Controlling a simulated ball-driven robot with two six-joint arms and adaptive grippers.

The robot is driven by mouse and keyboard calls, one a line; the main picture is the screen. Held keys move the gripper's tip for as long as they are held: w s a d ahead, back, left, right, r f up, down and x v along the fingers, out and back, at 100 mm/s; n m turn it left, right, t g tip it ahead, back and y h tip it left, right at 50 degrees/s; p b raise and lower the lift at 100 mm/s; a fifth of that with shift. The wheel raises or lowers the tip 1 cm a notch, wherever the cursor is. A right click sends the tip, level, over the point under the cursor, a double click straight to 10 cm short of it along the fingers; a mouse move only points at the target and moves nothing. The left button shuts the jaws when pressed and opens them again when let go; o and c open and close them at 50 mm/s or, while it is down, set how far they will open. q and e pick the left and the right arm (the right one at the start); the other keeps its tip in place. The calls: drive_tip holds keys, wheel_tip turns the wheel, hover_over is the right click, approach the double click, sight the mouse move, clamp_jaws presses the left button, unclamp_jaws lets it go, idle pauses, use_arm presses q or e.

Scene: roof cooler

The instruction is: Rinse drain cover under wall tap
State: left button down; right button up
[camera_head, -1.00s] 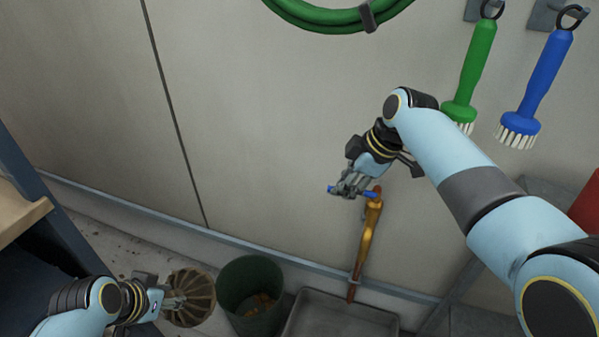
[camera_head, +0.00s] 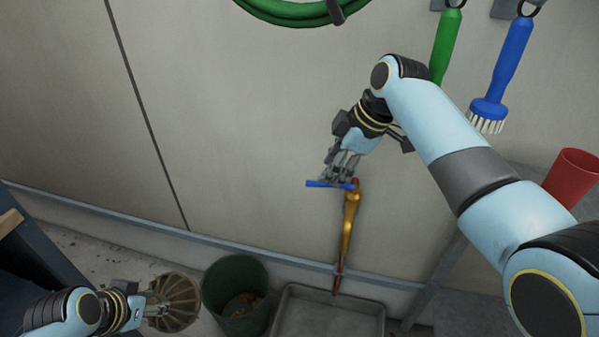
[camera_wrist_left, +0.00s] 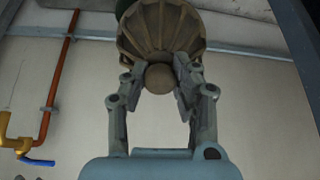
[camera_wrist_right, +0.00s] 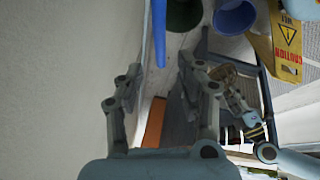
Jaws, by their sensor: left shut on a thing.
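The drain cover (camera_head: 178,303) is a brown, ribbed, round piece with a knob at its centre. My left gripper (camera_head: 150,308) is shut on that knob, low at the left; the left wrist view shows the knob between the fingers (camera_wrist_left: 160,82). The wall tap (camera_head: 349,215) is brass, with a copper pipe below it and a blue lever (camera_head: 318,184). They also show in the left wrist view as the tap (camera_wrist_left: 18,145) and lever (camera_wrist_left: 38,162). My right gripper (camera_head: 342,172) is at the lever, just above it; its fingers (camera_wrist_right: 160,85) are apart. I cannot tell whether they touch it.
A grey tray (camera_head: 283,312) lies below the tap, with a dark green bucket (camera_head: 207,290) left of it. A green hose, a green brush (camera_head: 446,45) and a blue brush (camera_head: 502,65) hang on the wall. A red container (camera_head: 572,178) stands at right.

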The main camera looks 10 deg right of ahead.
drive_tip(key=s+d, duration=0.8)
drive_tip(key=d, duration=0.1)
drive_tip(key=shift+s+r, duration=0.15)
drive_tip(key=shift+r, duration=0.05)
